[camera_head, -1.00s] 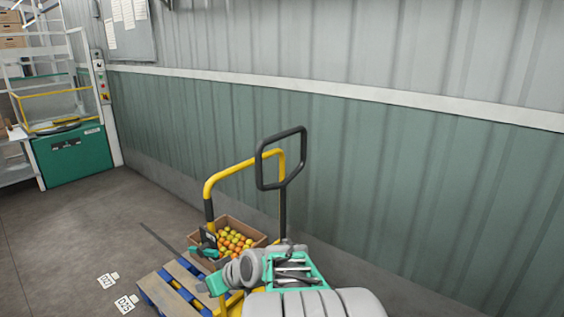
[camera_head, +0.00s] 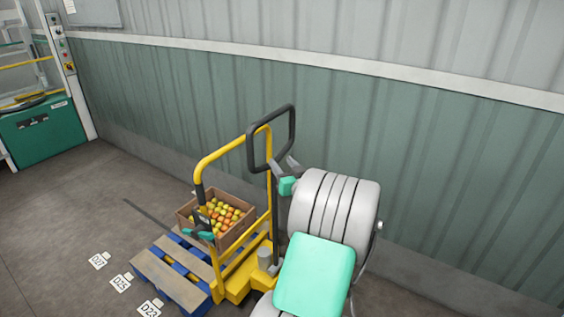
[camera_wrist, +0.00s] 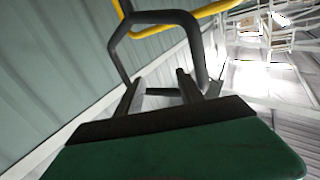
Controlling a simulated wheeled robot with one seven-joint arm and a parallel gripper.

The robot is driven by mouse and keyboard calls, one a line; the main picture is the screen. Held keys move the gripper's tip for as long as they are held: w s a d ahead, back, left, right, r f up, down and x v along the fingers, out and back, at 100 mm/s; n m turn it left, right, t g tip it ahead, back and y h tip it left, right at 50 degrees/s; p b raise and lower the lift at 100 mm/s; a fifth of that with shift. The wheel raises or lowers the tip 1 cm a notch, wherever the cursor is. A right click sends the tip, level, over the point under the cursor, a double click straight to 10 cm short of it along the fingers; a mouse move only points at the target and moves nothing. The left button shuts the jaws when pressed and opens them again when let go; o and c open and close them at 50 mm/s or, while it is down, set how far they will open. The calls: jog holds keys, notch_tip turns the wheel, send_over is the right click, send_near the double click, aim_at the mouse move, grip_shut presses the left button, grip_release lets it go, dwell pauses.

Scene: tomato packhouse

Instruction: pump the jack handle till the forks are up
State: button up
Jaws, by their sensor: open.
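The black jack handle (camera_head: 292,135) is a closed loop on a shaft, standing upright at the yellow pallet jack (camera_head: 238,288). My gripper (camera_head: 284,167) is open beside the lower right part of the loop. In the wrist view the loop (camera_wrist: 118,50) rises just beyond my gripper (camera_wrist: 159,84), with its two dark fingers spread apart. I cannot tell whether any of the handle lies between the fingers. The forks are hidden under the wood and blue pallet (camera_head: 168,280), so their height does not show.
A crate (camera_head: 186,216) of red and yellow tomatoes sits over the pallet. The jack's yellow frame (camera_head: 228,148) stands close beside the handle. A green corrugated wall (camera_head: 400,190) runs behind. Floor at left is clear, with white marker cards (camera_head: 121,284). A green cabinet (camera_head: 40,135) stands far left.

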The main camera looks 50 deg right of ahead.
jog(key=shift+w, duration=0.1)
jog(key=shift+c, duration=0.4)
grip_shut()
dwell(0.9)
jog(key=shift+o, duration=0.4)
grip_release()
jog(key=b+v, duration=0.2)
jog(key=v, duration=0.6)
jog(key=shift+f, duration=0.1)
